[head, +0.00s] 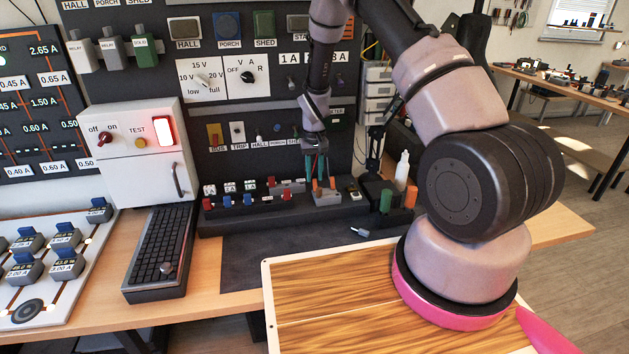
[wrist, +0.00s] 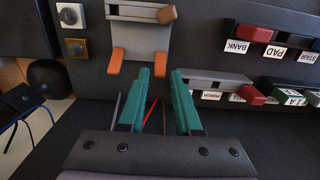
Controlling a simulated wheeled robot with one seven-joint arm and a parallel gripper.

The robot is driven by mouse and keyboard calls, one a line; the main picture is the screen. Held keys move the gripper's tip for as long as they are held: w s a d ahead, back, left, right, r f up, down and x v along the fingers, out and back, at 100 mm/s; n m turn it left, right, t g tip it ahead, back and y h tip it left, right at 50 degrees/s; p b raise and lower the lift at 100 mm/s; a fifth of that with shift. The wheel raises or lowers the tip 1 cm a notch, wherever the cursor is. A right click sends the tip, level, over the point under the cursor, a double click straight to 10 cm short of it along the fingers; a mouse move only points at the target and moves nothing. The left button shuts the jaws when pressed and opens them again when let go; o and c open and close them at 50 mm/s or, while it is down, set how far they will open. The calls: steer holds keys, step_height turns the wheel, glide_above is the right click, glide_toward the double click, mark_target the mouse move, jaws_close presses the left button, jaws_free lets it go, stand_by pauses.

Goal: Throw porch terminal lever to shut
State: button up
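My gripper (head: 316,168) hangs in front of the wall panel, above the right part of the low terminal row (head: 240,214). In the wrist view my gripper (wrist: 160,75) has teal fingers apart with nothing held between them. Ahead of the fingertips is a grey block (wrist: 141,37) with two orange levers (wrist: 117,61) and a brown knob (wrist: 166,14). To the right is a grey terminal strip (wrist: 207,80) with a red lever (wrist: 250,96); one small label below it seems to read PORCH. The lever belonging to that label is not clear.
Another strip with red levers (wrist: 256,33) carries BANK and PAD labels. A white bottle (head: 402,170) and a green cylinder (head: 386,201) stand to the right. A keyboard (head: 162,250) lies left; the dark mat (head: 262,262) in front is mostly clear.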

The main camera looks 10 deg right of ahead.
mark_target(315, 186)
steer(key=shift+f, duration=1.25)
jaws_close()
steer(key=shift+s, duration=0.1)
steer(key=t, duration=0.1)
steer(key=s+t, duration=0.1)
steer(key=t, duration=0.1)
steer(key=shift+s+r, duration=0.1)
steer(key=shift+r, duration=0.1)
steer(key=shift+s+t, duration=0.35)
steer(key=shift+t, duration=0.7)
steer(key=shift+s+t, duration=0.3)
steer(key=shift+t, duration=0.75)
jaws_free()
